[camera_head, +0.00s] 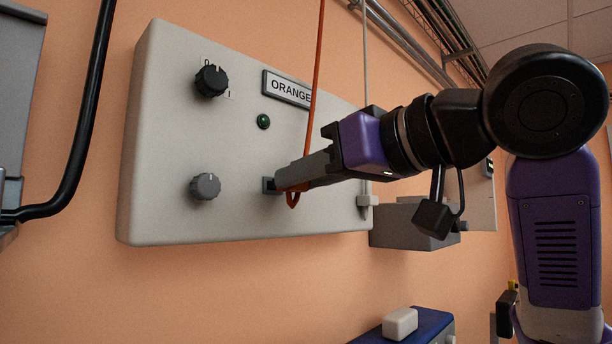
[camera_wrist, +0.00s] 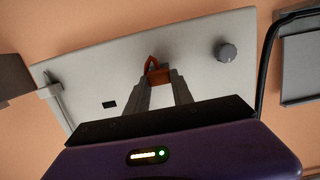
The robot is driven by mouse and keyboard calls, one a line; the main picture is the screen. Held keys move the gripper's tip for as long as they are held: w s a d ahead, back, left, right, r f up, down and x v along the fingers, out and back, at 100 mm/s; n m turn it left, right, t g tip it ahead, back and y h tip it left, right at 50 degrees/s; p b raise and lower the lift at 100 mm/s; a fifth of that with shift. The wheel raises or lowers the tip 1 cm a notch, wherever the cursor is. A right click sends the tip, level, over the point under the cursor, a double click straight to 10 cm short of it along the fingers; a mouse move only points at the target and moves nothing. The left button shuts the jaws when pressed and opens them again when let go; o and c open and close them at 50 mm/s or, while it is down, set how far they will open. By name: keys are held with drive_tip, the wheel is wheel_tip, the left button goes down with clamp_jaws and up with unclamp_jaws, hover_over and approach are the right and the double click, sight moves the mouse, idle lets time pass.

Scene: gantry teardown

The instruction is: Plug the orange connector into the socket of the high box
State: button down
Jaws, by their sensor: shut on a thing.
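The high box (camera_head: 240,140) is a pale wall box labelled ORANGE. In the wrist view its face (camera_wrist: 190,45) looks turned over. My gripper (camera_head: 283,182) is shut on the orange connector (camera_head: 292,200), close to the box face. The connector (camera_wrist: 157,72) shows between my fingertips (camera_wrist: 160,82) in the wrist view. A dark-framed socket (camera_head: 269,185) shows just left of the fingertips in the head view. My fingers partly hide it, and I cannot tell whether the connector is in it. The orange cable (camera_head: 316,70) rises from the gripper area.
The box has a black knob (camera_head: 211,81), a grey knob (camera_head: 205,186) and a green lamp (camera_head: 263,121). A dark rectangle (camera_wrist: 109,104) shows on its face in the wrist view. A grey box (camera_head: 410,222) is at the right, and a blue-topped unit (camera_head: 430,325) below.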

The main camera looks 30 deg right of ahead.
drive_tip(key=shift+x, duration=1)
idle(0.3)
drive_tip(key=shift+w+a+r, duration=0.1)
drive_tip(key=shift+w+r, duration=0.05)
drive_tip(key=shift+w, duration=0.15)
drive_tip(key=c, duration=1)
unclamp_jaws()
drive_tip(key=shift+c, duration=0.2)
drive_tip(key=b+v, duration=0.1)
drive_tip(key=v, duration=1)
drive_tip(key=shift+s+f+b, duration=0.3)
drive_tip(key=shift+s, duration=0.05)
